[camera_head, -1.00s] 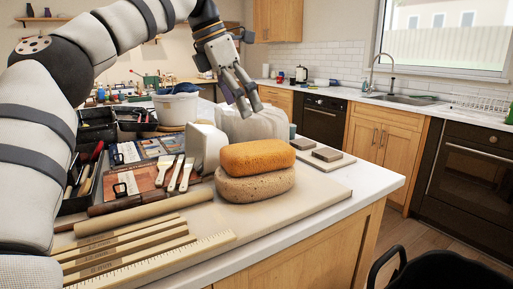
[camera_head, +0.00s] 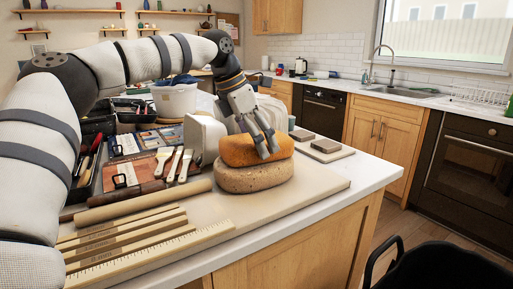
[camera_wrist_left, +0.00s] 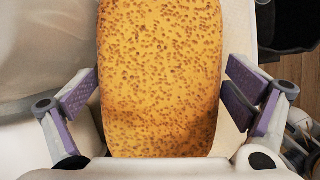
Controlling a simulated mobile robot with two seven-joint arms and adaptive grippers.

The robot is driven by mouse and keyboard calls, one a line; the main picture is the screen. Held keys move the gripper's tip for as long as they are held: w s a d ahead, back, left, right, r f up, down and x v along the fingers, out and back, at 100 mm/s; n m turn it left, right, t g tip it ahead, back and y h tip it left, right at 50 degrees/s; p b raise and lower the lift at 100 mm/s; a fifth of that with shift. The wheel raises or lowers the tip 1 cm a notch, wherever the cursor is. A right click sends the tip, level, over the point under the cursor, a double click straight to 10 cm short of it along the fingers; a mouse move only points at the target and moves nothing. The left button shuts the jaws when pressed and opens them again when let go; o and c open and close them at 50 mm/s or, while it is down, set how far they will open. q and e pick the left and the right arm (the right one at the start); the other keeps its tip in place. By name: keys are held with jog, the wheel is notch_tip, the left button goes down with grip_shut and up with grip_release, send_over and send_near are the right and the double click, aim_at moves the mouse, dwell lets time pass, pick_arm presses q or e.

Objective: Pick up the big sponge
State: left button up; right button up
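Two sponges are stacked on the board at the counter's right part. The upper one is an orange sponge (camera_head: 236,150); the lower one is a paler, tan sponge (camera_head: 256,180) that looks slightly larger. My left gripper (camera_head: 265,150) reaches down over the orange sponge from behind. In the left wrist view the orange sponge (camera_wrist_left: 160,80) fills the middle, between the purple finger pads of my open left gripper (camera_wrist_left: 163,98). Gaps show between the sponge and the pads on both sides. The tan sponge cannot be made out in the wrist view. My right gripper is not in view.
A white block (camera_head: 204,138) stands just left of the sponges, with brushes (camera_head: 177,163) beside it. A wooden roller (camera_head: 143,205) and wooden strips (camera_head: 125,240) lie in front. Grey blocks (camera_head: 326,146) lie on a board to the right. A white bucket (camera_head: 174,99) stands behind.

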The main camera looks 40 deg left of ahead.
pick_arm(q)
jog(key=c, duration=0.8)
jog(key=shift+c, duration=0.2)
jog(key=shift+r, duration=0.25)
notch_tip(320, 180, up, 3)
jog(key=shift+f, duration=0.1)
jog(key=s+a+r, duration=0.2)
jog(key=r, duration=0.1)
jog(key=a+r, duration=0.1)
jog(key=r, duration=0.1)
jog(key=shift+s+a+r, duration=0.2)
jog(key=shift+s+a, duration=0.15)
jog(key=shift+s, duration=0.05)
jog(key=s+a+r, duration=0.4)
jog(key=s+a, duration=0.1)
jog(key=a, duration=0.2)
jog(key=shift+s+a+r, duration=0.2)
jog(key=shift+s, duration=0.2)
